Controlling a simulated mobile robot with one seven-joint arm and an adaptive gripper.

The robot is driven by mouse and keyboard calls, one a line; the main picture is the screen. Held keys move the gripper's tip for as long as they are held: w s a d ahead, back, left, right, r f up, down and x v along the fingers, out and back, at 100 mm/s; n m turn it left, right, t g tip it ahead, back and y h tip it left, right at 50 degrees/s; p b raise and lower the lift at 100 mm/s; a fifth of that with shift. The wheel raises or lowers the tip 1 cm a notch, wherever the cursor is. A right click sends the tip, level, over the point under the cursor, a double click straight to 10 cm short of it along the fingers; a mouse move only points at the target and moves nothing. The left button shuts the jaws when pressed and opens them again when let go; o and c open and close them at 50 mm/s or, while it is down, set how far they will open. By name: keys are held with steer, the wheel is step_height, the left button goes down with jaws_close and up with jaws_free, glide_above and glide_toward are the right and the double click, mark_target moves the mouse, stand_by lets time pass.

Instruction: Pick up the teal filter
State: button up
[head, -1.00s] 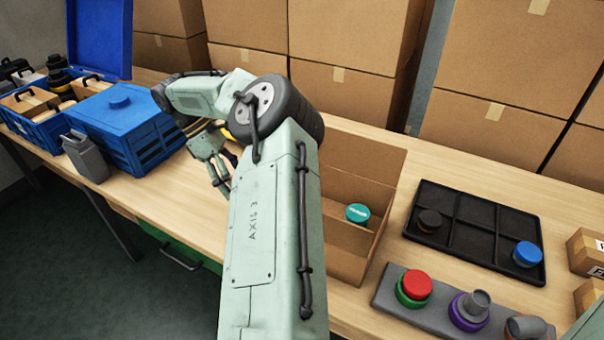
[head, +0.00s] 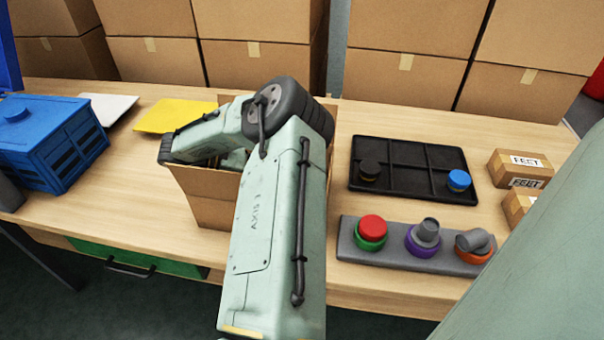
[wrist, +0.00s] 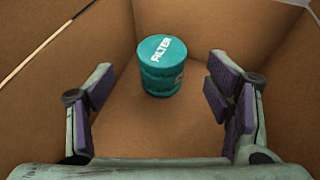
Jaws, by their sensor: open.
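The teal filter (wrist: 162,66) stands upright on the floor of the cardboard box (wrist: 115,115) in the wrist view, with the word FILTER on its top. My gripper (wrist: 162,95) is open and empty, its purple-padded fingers spread to the left and right of the filter in the picture. The filter appears a little beyond the fingertips, and no contact shows. In the head view the cardboard box (head: 204,199) is partly covered by my arm. The filter and my fingers are hidden there.
Right of the box are a black divided tray (head: 415,185) and a grey holder (head: 352,241) with coloured-ring parts. Small labelled boxes (head: 520,168) stand farther right. A blue crate (head: 45,145) and yellow sheet (head: 172,117) lie left. The box walls closely surround my gripper.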

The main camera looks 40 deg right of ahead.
steer(key=x, duration=0.3)
steer(key=p+x, duration=0.1)
steer(key=x, duration=0.2)
steer(key=shift+s+d+p, duration=0.3)
steer(key=shift+s, duration=0.1)
steer(key=c, duration=1.2)
